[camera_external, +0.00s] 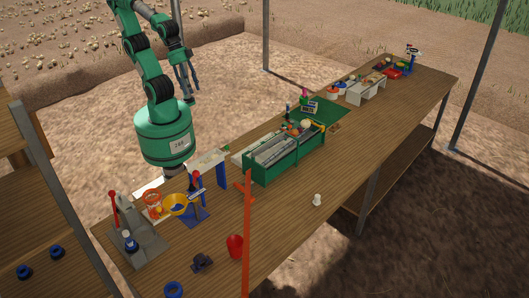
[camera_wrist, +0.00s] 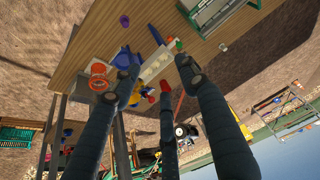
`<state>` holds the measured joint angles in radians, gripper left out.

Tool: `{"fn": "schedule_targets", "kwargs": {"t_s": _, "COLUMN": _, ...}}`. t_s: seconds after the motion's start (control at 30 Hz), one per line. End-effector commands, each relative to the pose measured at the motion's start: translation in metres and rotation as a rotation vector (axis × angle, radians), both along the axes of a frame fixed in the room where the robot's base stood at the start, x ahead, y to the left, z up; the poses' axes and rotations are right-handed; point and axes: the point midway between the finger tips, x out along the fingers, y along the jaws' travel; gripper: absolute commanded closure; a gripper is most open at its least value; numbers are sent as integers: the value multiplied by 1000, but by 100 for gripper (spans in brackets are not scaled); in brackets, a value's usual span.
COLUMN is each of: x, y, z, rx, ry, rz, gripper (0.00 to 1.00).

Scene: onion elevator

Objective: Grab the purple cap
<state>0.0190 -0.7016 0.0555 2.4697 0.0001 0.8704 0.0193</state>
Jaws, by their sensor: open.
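My gripper (camera_external: 188,82) hangs from the arm at the upper left, in the air beyond the bench's far side. In the wrist view my gripper (camera_wrist: 158,68) shows dark fingers spread apart with nothing held between them. A small purple-blue piece (camera_wrist: 124,21) lies on the bench near the top of the wrist view, clear of the fingers. It may be the purple cap, but it is too small to be sure. I cannot pick out the cap with certainty in the external view.
The long wooden bench (camera_external: 300,225) holds a green sorting machine (camera_external: 267,170), a yellow funnel (camera_external: 177,205), an orange jar (camera_external: 153,205), a grey press with a red handle (camera_external: 137,240) and a red cup (camera_external: 235,246). An orange post (camera_external: 247,235) rises at the front. Bench space right of it is mostly clear.

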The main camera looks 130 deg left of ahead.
Motion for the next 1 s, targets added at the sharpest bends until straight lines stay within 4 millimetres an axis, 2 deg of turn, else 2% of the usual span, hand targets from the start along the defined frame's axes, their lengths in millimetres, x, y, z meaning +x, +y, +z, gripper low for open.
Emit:
{"fn": "schedule_targets", "kwargs": {"t_s": 0.27, "x": 44, "y": -21, "z": -66, "rx": 26, "ry": 131, "rz": -105, "gripper": 56}}
{"fn": "schedule_targets", "kwargs": {"t_s": 0.5, "x": 73, "y": -44, "z": -145, "rx": 52, "ry": 253, "rz": -210, "gripper": 56}}
{"fn": "schedule_targets", "kwargs": {"t_s": 0.8, "x": 81, "y": -70, "z": -247, "rx": 83, "ry": 388, "rz": -332, "gripper": 56}}
{"fn": "schedule_targets", "kwargs": {"t_s": 0.9, "x": 80, "y": -75, "z": -270, "rx": 90, "ry": 417, "rz": -359, "gripper": 56}}
{"fn": "schedule_targets", "kwargs": {"t_s": 1.0, "x": 79, "y": -78, "z": -284, "rx": 94, "ry": 432, "rz": -374, "gripper": 56}}
